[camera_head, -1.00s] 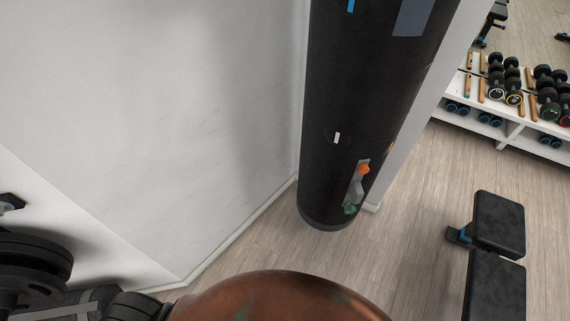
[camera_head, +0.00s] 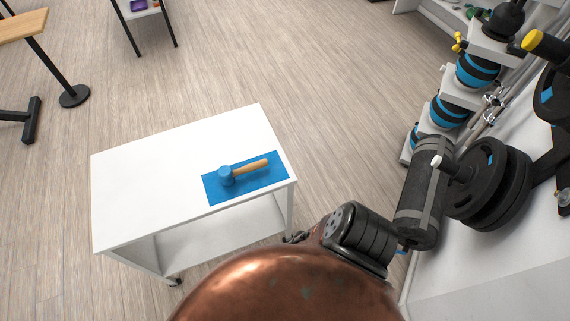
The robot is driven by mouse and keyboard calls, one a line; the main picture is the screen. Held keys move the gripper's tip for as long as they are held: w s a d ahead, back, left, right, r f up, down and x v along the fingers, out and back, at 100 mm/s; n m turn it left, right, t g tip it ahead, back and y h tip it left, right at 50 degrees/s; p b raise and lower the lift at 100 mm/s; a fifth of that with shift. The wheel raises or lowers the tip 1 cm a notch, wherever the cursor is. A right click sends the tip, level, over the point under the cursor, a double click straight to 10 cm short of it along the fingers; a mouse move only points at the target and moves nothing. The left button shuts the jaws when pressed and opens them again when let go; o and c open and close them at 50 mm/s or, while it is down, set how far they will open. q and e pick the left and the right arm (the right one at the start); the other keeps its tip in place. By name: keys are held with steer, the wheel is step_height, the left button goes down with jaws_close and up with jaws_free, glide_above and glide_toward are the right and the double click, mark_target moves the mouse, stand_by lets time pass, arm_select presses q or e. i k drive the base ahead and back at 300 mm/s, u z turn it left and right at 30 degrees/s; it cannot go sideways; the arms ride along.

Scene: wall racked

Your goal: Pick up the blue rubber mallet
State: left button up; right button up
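The blue rubber mallet (camera_head: 226,176) lies on its side on a blue mat (camera_head: 215,197), near the right front corner of a white cart top (camera_head: 150,190). Its blue head is toward the left, and its light wooden handle (camera_head: 252,166) points right and slightly away. The whole mallet shows, with nothing on it. Neither of my grippers is in view, so their place relative to the mallet does not show.
The cart has a lower shelf (camera_head: 215,232) and castors. At right, a rack of black and blue weights (camera_head: 476,70), a grey-black roll (camera_head: 420,190) and wall-mounted plates (camera_head: 490,180) stand close. Open wood floor (camera_head: 240,60) lies beyond the cart. A wooden-topped bench (camera_head: 22,25) is at far left.

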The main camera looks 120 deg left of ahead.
mark_target(226, 173)
steer(key=u, duration=4.55)
steer(key=k, duration=1.05)
steer(key=z, duration=1)
steer(key=i, duration=1.6)
steer(key=u, duration=0.75)
